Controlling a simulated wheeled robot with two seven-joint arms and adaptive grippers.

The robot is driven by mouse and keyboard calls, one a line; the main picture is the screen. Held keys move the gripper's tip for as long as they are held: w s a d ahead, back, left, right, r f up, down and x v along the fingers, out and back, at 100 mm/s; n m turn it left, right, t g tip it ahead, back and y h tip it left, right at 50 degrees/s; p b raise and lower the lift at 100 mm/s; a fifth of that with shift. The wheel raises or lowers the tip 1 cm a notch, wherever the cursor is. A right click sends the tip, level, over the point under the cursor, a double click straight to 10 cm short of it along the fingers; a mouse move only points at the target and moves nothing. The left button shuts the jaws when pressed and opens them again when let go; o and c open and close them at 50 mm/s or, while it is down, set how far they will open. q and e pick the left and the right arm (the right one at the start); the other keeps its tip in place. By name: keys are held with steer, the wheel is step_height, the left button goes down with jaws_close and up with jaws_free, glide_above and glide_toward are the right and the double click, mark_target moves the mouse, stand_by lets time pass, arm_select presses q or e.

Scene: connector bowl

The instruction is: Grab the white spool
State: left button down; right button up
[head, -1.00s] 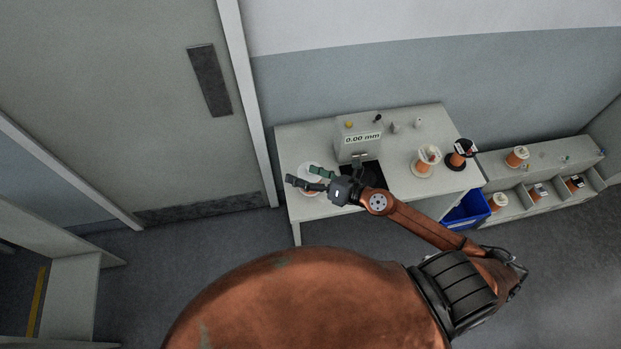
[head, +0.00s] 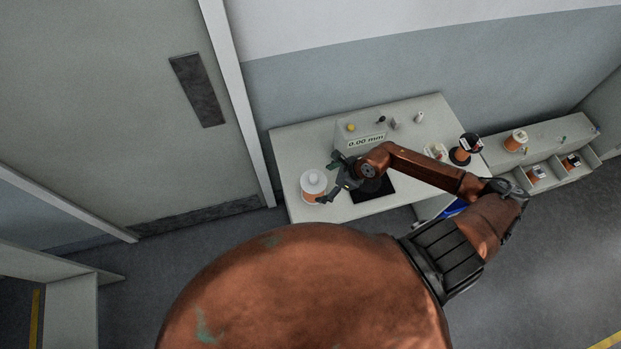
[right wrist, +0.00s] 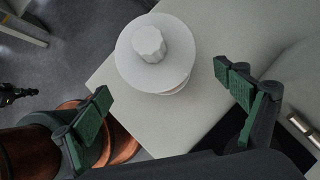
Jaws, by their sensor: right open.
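The white spool (head: 313,183) stands upright near the left end of the table, with an orange-brown band on its side in the head view. In the right wrist view the spool (right wrist: 157,52) shows a round white flange with a faceted knob on top. My right gripper (head: 328,180) is open and empty, just to the right of the spool. In the right wrist view its green-padded fingers (right wrist: 165,97) are spread wide, with the spool ahead of them, toward the top of the picture.
The table (head: 290,150) holds a grey measuring machine (head: 350,138) reading 0.00 mm, and a black mat (head: 374,190). A dark spool (head: 461,156) stands toward the table's right end. A low shelf unit (head: 550,150) with more spools is to the right.

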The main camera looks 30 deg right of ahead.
steer(key=x, duration=0.2)
steer(key=shift+w+f, duration=0.1)
steer(key=shift+w, duration=0.25)
steer(key=shift+a+f+p, duration=0.15)
steer(key=shift+f+p, duration=0.1)
steer(key=shift+p, duration=0.05)
steer(key=shift+p+x, duration=0.5)
steer(key=shift+x, duration=0.6)
steer(key=x, duration=0.2)
steer(key=shift+a+f, duration=0.1)
steer(key=shift+f, duration=0.2)
steer(key=c, duration=2.1)
arm_select(q)
steer(key=shift+s+a+r, duration=0.1)
steer(key=shift+s+r, duration=0.5)
steer(key=shift+r, duration=0.2)
arm_select(e)
steer(key=shift+w+r, duration=0.1)
steer(key=shift+c, duration=0.4)
steer(key=shift+r, duration=0.1)
